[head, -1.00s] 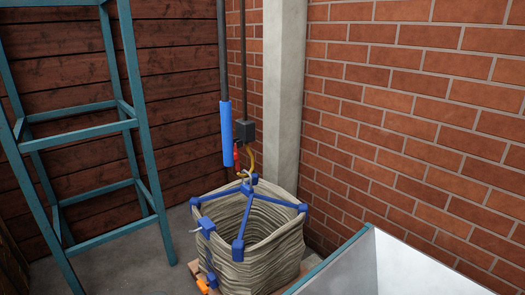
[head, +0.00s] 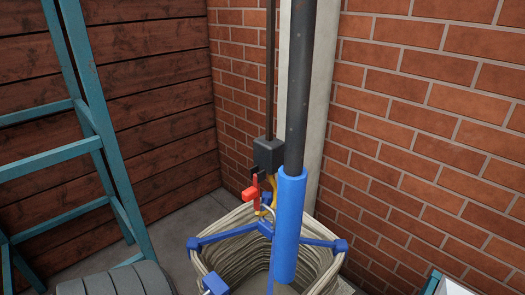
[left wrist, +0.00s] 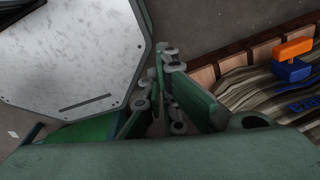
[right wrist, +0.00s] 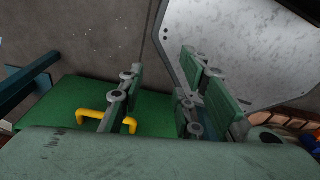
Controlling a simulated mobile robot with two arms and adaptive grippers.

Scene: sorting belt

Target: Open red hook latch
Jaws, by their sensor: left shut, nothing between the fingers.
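The red latch (head: 252,193) sits beside the yellow hook (head: 272,184), under a black block (head: 267,155) on a thin vertical line in the head view. The hook is just above the blue spreader frame (head: 265,228) over the open bag (head: 225,258). Neither gripper shows in the head view. My left gripper (left wrist: 165,62) is shut and empty in the left wrist view, with the bag's edge (left wrist: 250,92) to its right. My right gripper (right wrist: 161,63) is open and empty in the right wrist view. The latch shows in neither wrist view.
A dark pole with a blue sleeve (head: 289,225) hangs right of the hook, in front of the bag. A teal frame (head: 100,150) stands left. A dark ribbed round object (head: 115,281) lies lower left. Brick (head: 430,120) and wood walls close the corner.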

